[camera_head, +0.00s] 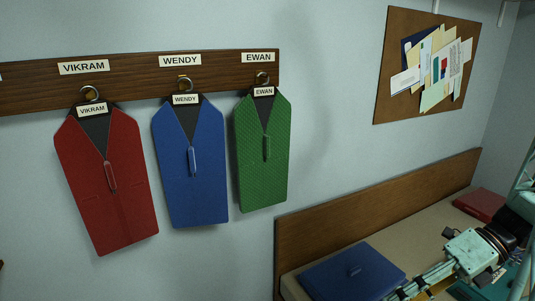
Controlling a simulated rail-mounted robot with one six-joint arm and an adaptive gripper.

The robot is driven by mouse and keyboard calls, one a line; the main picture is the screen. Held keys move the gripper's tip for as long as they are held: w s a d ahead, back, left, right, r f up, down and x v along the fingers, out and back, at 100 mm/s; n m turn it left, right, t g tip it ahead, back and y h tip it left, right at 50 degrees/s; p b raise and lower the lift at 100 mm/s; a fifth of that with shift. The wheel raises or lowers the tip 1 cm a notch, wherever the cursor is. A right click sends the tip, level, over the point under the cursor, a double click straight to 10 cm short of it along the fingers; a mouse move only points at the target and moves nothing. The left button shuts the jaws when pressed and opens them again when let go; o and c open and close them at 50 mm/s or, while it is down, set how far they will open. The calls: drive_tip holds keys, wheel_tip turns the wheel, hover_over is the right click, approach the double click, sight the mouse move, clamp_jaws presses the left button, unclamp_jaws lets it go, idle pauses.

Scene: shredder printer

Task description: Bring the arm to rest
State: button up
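My gripper (405,290) is at the lower right, at the end of my mint-green arm. Its fingers point down and left, over or beside the right edge of a blue folder-like item (352,272) on the desk. The fingertips are small and near the bottom edge, so I cannot tell whether they are open or shut, or whether they touch the blue item.
Red (108,190), blue (190,170) and green (263,160) vest-shaped items hang from a wooden rail (130,68) on the left. The desk (425,215) has a wooden back panel (375,205) and a red item (480,204). A corkboard (395,100) hangs above.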

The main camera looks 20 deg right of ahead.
drive_tip(key=w+a+r+n+g+h, duration=0.25)
drive_tip(key=a+r+n+h, duration=0.55)
drive_tip(key=a+r+n, duration=1.2)
wheel_tip(320, 180, up, 6)
drive_tip(key=s+a+n+t+h, duration=0.2)
drive_tip(key=n+t, duration=0.1)
drive_tip(key=n, duration=0.8)
drive_tip(key=s+a+n+t, duration=0.1)
drive_tip(key=s+n, duration=0.3)
drive_tip(key=s, duration=0.4)
drive_tip(key=shift+a+r+n+t, duration=0.3)
drive_tip(key=shift+a+t, duration=0.05)
drive_tip(key=shift+a, duration=0.15)
drive_tip(key=shift+o, duration=0.7)
drive_tip(key=o, duration=1.1)
drive_tip(key=shift+o, duration=0.2)
drive_tip(key=shift+w+d+f, duration=0.1)
drive_tip(key=shift+d+f, duration=0.05)
